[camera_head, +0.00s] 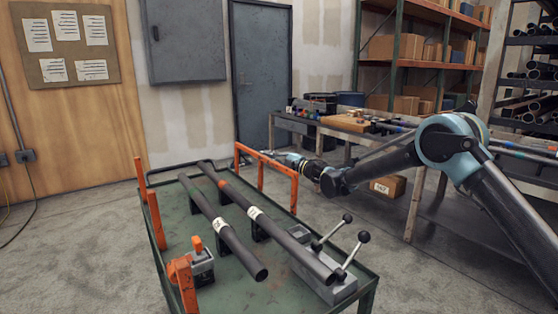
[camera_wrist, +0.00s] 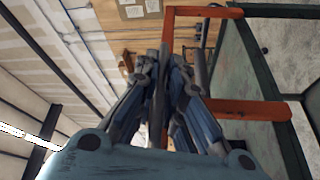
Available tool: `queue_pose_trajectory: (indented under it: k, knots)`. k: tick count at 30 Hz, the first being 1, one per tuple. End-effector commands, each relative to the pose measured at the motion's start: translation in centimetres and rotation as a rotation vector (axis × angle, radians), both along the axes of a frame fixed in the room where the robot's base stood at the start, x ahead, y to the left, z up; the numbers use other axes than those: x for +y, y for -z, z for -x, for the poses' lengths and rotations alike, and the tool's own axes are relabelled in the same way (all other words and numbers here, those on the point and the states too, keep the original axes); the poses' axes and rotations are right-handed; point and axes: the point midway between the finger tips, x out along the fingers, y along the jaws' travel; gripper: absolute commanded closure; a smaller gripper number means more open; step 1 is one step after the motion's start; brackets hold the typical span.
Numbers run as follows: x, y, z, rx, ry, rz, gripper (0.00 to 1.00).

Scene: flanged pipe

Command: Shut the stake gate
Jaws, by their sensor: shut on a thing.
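The orange stake gate (camera_head: 294,190) stands upright at the far right edge of the green cart (camera_head: 367,284). Its rail and uprights also show in the wrist view (camera_wrist: 250,109), close to the fingers. My gripper (camera_head: 266,154) reaches in from the right at the height of the gate's top rail. In the wrist view my fingers (camera_wrist: 163,72) are close together around a narrow part at the gate, partly hidden by the fingers. I cannot tell from these views whether the gate is fully in line with the cart's edge.
Two dark pipes (camera_head: 222,217) (camera_head: 262,222) lie along the cart. A grey clamp block with ball-ended levers (camera_head: 333,287) sits at its near right corner. Orange stakes (camera_head: 157,221) line the left edge. A workbench (camera_head: 340,131) stands behind my arm. Floor left of the cart is clear.

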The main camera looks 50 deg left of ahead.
Motion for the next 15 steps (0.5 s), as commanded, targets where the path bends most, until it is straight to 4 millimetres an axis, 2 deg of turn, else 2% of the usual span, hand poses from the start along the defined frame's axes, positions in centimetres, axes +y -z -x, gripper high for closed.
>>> queue_pose_trajectory:
  k: [4, 15]
  knots:
    - [0.11, -0.23, 0.93, 0.002, -0.002, 0.000, 1.00]
    - [0.18, -0.41, 1.44, 0.003, -0.001, 0.000, 1.00]
